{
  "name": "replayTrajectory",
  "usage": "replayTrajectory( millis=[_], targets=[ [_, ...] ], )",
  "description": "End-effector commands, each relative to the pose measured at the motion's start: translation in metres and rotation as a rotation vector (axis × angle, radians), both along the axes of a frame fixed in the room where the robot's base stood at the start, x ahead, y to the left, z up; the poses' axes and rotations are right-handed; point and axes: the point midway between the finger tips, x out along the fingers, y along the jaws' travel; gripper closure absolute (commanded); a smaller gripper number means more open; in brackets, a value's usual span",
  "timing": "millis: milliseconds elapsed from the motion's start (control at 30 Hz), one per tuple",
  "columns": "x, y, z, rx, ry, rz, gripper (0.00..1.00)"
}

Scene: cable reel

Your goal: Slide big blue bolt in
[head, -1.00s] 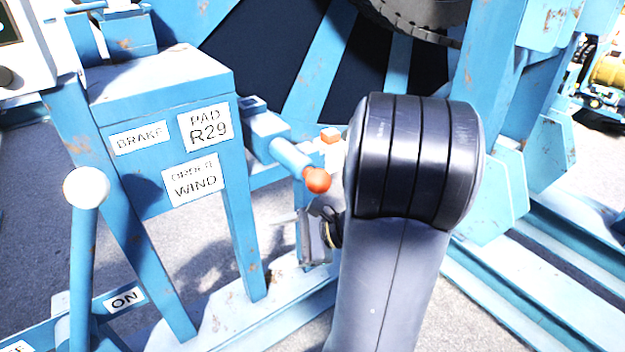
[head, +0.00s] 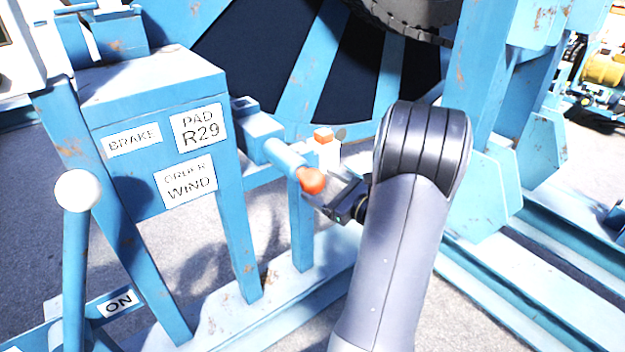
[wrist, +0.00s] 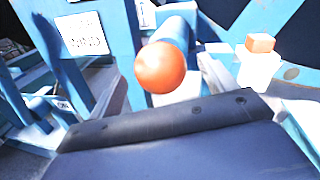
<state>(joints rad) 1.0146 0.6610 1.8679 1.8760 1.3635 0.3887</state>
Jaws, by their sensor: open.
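The big blue bolt (head: 284,153) sticks out of its blue housing (head: 258,133) beside the labelled box. Its end is an orange ball knob (head: 312,180). My gripper (head: 327,192) is at the knob's lower right, open, with nothing seen held in it. In the head view its fingers overlap the knob's edge; I cannot tell if they touch. In the wrist view the orange knob (wrist: 161,67) is just beyond the dark gripper edge (wrist: 165,120), with the blue bolt (wrist: 177,25) behind it. The bolt's inner end is hidden in the housing.
A white block with an orange top (head: 323,135) stands just behind the bolt. The blue box (head: 160,130) with BRAKE and WIND labels is left. A white-knobbed lever (head: 77,190) stands at the far left. Blue frame posts (head: 487,110) rise behind my arm.

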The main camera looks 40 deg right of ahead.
Motion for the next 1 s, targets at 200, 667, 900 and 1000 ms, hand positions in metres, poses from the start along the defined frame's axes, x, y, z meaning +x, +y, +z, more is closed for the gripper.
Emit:
replayTrajectory(
  millis=[200, 667, 900, 1000],
  targets=[
    [0.029, 0.006, 0.000, -0.001, 0.000, 0.002, 0.20],
    [0.037, 0.007, 0.000, -0.001, 0.001, 0.001, 0.24],
    [0.037, 0.007, 0.000, -0.001, 0.001, 0.001, 0.43],
    [0.037, 0.007, 0.000, -0.001, 0.001, 0.001, 0.51]
  ],
)
